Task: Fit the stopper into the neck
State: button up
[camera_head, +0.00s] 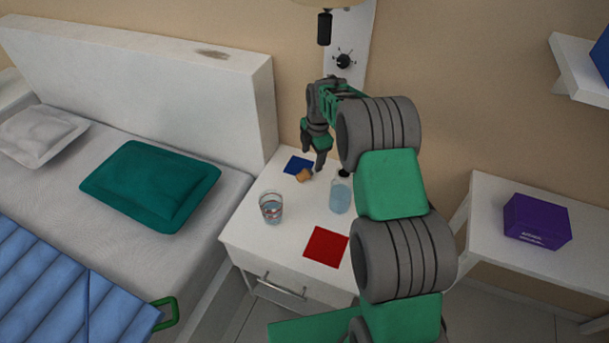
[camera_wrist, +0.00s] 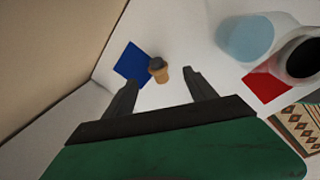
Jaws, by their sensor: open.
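The stopper (camera_head: 303,176), a tan cork with a dark grey cap, rests on the white nightstand beside a blue square; in the wrist view it (camera_wrist: 160,73) appears between my fingertips in the picture. It looks tilted or lying on its side. The bottle (camera_head: 340,196) of pale blue liquid stands upright to its right. Its dark-rimmed neck (camera_wrist: 302,56) is open in the wrist view. My gripper (camera_head: 319,163) is open and empty, pointing down close to the stopper. Whether the fingers are level with the stopper I cannot tell.
A patterned glass (camera_head: 271,208) stands at the nightstand's left front. A blue square (camera_head: 298,164) and a red square (camera_head: 326,247) lie flat on the white top (camera_head: 247,237). The wall is close behind; the bed (camera_head: 225,200) is left. A purple box (camera_head: 537,221) sits on the right table.

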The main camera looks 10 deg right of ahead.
aim_at(309, 170)
jog(key=shift+n, duration=0.5)
jog(key=f, duration=0.3)
jog(key=w+f, duration=0.1)
jog(key=f, duration=0.2)
jog(key=w+f, duration=0.1)
jog(key=f, duration=0.2)
jog(key=shift+a, duration=0.4)
jog(key=shift+s, duration=0.1)
jog(key=shift+c, duration=0.2)
grip_shut()
jog(key=shift+r, duration=0.15)
